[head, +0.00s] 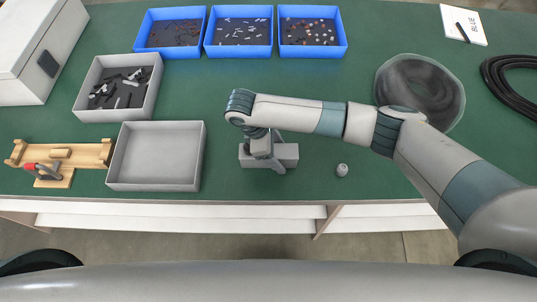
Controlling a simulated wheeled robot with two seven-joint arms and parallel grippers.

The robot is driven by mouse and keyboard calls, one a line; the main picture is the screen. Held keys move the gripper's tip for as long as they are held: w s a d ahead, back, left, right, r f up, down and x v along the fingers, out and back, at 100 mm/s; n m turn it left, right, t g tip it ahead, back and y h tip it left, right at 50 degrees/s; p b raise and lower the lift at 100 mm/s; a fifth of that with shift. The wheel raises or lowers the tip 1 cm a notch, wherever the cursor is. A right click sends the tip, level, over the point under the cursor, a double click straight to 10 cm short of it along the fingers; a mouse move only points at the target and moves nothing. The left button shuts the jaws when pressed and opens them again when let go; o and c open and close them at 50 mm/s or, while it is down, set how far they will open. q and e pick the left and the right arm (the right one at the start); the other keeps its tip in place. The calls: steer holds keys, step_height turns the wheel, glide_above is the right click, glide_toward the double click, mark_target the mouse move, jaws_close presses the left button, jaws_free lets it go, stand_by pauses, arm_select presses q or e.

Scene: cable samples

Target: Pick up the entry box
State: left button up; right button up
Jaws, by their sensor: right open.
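A small grey block-shaped box (290,155), which I take to be the entry box, lies on the green table near its front edge. My right gripper (266,161) is directly over this box, pointing down, with its jaws open at it. The gripper hides the middle of the box, and I cannot tell whether the fingers touch it. My left gripper is not in view.
A small grey round part (342,170) stands right of the box. An empty grey tray (113,174) is to the left, beside a wooden fixture (90,154). Behind are a filled grey bin (82,115), several blue bins (213,54), a clear bag (450,85) and a black cable coil (493,83).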

steer(key=shift+f, duration=0.2)
stand_by(0.3)
steer(key=c, duration=1.1)
steer(key=shift+r, duration=0.35)
step_height(320, 180, up, 4)
steer(key=shift+d+r+b, duration=0.1)
steer(key=shift+b, duration=0.75)
steer(key=s+d+r, duration=0.6)
steer(key=d, duration=0.3)
steer(key=shift+s+d+r, duration=0.25)
steer(key=shift+s+r, duration=0.05)
